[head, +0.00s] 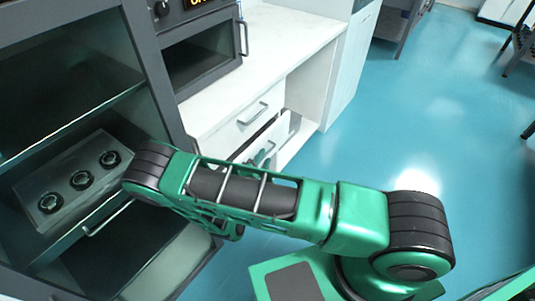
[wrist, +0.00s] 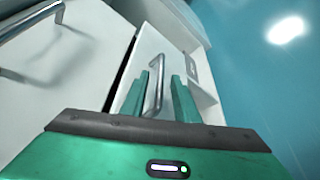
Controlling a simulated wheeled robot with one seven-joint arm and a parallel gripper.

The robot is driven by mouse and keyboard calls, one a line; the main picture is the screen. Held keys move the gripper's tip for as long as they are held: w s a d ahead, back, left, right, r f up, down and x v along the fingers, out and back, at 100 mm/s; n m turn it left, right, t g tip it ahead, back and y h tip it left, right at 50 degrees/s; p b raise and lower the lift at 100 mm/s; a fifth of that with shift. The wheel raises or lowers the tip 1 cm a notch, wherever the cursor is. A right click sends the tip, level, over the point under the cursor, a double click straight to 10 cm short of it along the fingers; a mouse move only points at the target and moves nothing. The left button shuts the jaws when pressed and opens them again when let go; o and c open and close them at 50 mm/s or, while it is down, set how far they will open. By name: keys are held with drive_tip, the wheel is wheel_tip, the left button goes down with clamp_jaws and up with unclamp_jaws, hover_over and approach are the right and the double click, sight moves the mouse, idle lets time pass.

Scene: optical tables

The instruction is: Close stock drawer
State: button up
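A white lower drawer front (head: 270,135) shows below another drawer in the white cabinet, partly hidden by my arm. In the wrist view this front (wrist: 150,45) carries a vertical-looking metal handle (wrist: 157,80) and a small dark mark at its right. A dark gap separates it from the neighbouring front; I cannot tell how far it is pulled out. My gripper (wrist: 168,98) is open, its two green fingers apart on either side of the handle. Contact with the handle is not clear. In the head view, my gripper (head: 264,158) is mostly hidden behind my arm.
The upper drawer (head: 235,128) has its own handle and looks shut. An oven-like unit (head: 203,55) stands on the white counter (head: 285,38). A dark cabinet with a tray of round parts (head: 75,180) is at left. Open blue floor (head: 420,110) lies to the right.

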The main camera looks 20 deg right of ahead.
drive_tip(key=shift+x, duration=2.1)
clamp_jaws()
